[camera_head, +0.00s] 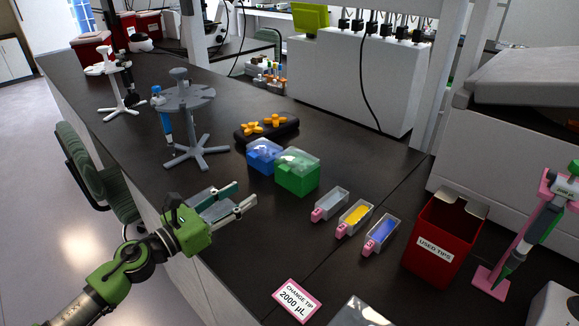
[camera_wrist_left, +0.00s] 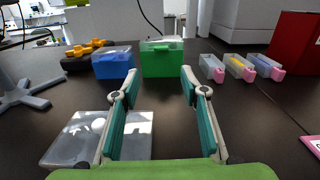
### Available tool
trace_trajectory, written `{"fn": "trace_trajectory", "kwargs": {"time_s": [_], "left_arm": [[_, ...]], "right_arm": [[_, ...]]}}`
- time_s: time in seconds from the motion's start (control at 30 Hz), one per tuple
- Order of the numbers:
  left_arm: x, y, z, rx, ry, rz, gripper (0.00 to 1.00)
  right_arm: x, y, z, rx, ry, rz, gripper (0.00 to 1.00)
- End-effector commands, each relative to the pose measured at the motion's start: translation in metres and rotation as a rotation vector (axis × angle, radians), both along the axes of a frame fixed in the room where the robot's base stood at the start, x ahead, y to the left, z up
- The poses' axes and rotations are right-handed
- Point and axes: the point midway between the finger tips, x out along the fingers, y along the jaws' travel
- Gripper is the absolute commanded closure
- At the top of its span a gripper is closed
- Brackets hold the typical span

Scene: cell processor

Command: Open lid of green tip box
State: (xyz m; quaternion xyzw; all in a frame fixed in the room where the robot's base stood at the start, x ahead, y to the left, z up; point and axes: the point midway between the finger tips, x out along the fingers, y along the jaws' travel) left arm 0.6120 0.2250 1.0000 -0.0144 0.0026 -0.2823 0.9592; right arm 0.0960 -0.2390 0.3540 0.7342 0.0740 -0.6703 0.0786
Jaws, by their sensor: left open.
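The green tip box (camera_head: 297,178) stands on the dark bench, right of a blue tip box (camera_head: 263,160). Its clear lid looks closed in both views. It also shows in the left wrist view (camera_wrist_left: 161,62), straight ahead between the fingers. My left gripper (camera_head: 246,195) is open and empty, low over the bench in front of the green box and apart from it. It also shows in the left wrist view (camera_wrist_left: 159,77). My right gripper is not in view.
A clear flat lid or tray (camera_wrist_left: 97,137) lies under my left gripper. A grey pipette stand (camera_head: 188,104) is left of the boxes. Reagent troughs (camera_head: 354,217) and a red used-tips bin (camera_head: 440,236) stand to the right. Bare bench lies before the green box.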

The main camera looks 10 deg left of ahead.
Motion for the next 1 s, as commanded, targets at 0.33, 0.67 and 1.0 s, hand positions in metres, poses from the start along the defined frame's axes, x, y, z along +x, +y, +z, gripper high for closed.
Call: {"fn": "trace_trajectory", "kwargs": {"time_s": [0.33,0.67,1.0], "left_arm": [[0.031,-0.02,0.003,0.031,-0.01,-0.013,0.6],[0.086,-0.057,0.001,0.027,-0.007,-0.012,0.6],[0.113,-0.075,-0.003,0.03,-0.005,-0.012,0.6]], "right_arm": [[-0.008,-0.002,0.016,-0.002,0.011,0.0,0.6],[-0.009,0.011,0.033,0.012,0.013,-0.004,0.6],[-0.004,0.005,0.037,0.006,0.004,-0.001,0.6]]}}
